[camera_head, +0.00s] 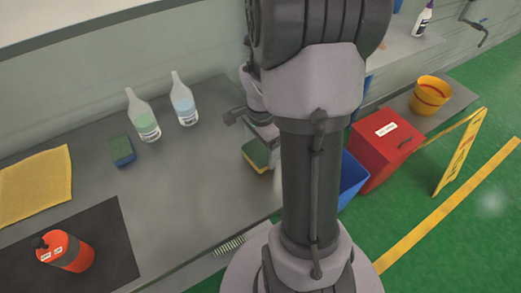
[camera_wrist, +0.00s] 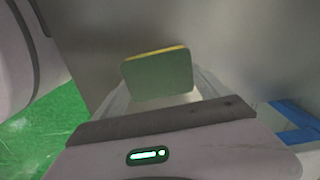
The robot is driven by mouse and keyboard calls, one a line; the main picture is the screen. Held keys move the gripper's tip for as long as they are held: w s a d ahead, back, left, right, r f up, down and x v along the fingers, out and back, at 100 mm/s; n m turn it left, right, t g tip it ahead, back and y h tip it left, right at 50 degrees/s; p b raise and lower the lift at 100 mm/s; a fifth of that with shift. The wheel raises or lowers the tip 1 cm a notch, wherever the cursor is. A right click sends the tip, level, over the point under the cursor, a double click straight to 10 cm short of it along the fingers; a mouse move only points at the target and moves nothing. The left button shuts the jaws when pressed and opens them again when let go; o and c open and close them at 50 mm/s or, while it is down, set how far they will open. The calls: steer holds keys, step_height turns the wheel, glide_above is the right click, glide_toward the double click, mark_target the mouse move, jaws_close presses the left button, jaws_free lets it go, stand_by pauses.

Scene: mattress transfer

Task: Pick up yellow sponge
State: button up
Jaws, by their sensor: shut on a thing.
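The yellow sponge (camera_head: 257,156), with a green top layer, is at my gripper (camera_head: 262,140) near the right end of the grey worktop. In the wrist view the sponge (camera_wrist: 158,75) shows a pale green face with a thin yellow edge, between my gripper's fingers (camera_wrist: 160,95). My gripper is shut on it. My arm hides part of the gripper and sponge in the head view, and I cannot tell whether the sponge touches the worktop. A second sponge, green and blue (camera_head: 122,151), lies apart to the left.
Two clear bottles (camera_head: 143,117) (camera_head: 184,101) stand at the back of the worktop (camera_head: 180,190). A yellow cloth (camera_head: 36,185), a dark mat (camera_head: 113,235) and an orange bottle (camera_head: 66,251) are at left. A red box (camera_head: 383,148) and blue bin (camera_head: 352,178) stand right of my arm.

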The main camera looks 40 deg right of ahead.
mark_target(261, 150)
step_height(261, 150, up, 3)
steer(key=shift+r+p, duration=0.1)
steer(key=shift+p, duration=0.6)
steer(key=s+d, duration=0.1)
steer(key=s, duration=0.4)
steer(key=s+d+p, duration=0.1)
steer(key=s, duration=0.4)
steer(key=s+d+r+p, duration=0.1)
steer(key=s, duration=0.4)
steer(key=shift+s+d, duration=0.1)
steer(key=shift+s, duration=0.25)
